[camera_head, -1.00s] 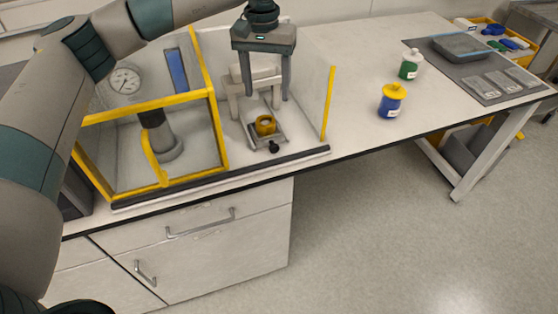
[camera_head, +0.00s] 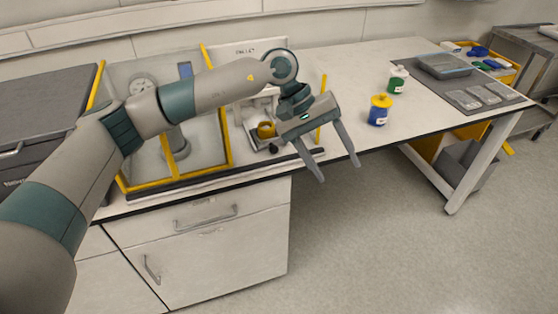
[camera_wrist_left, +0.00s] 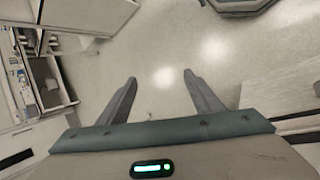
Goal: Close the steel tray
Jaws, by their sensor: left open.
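The steel tray (camera_head: 258,143) extends forward from the white press-like unit (camera_head: 238,112) on the bench, with a yellow cup (camera_head: 266,130) on it. A black knob (camera_head: 273,148) is at its front end. My left gripper (camera_head: 339,172) is open and empty, to the right of the tray and out past the bench's front edge. Its body hides part of the area right of the tray. In the left wrist view its two fingers (camera_wrist_left: 160,78) are spread above bare floor. My right gripper is not in view.
A yellow-framed clear enclosure (camera_head: 226,138) with a gauge stands left of the tray. A blue jar with a yellow lid (camera_head: 379,110) and a green-labelled jar (camera_head: 397,80) stand to the right. A grey mat (camera_head: 440,97) lies farther right. The floor before the bench is clear.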

